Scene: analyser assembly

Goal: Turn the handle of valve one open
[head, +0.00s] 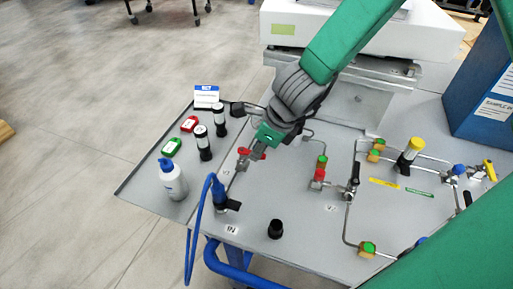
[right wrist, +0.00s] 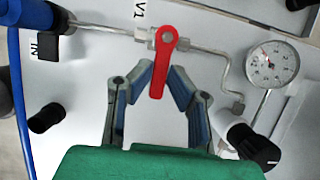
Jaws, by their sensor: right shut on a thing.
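The handle of valve one is a red lever (right wrist: 163,60), beside a V1 label in the right wrist view. It sits on a small metal valve body in a thin pipe and points across the pipe toward my gripper. In the head view the red handle (head: 257,154) shows partly behind the gripper. My right gripper (right wrist: 160,84) has its two fingertips on either side of the handle's free end, shut on it. It also shows in the head view (head: 246,158), reaching down to the panel. My left gripper is not in view.
A blue hose connector (head: 219,190) stands near the pipe's inlet. A round gauge (right wrist: 272,64) and a black knob (right wrist: 252,146) are close to the right in the wrist view.

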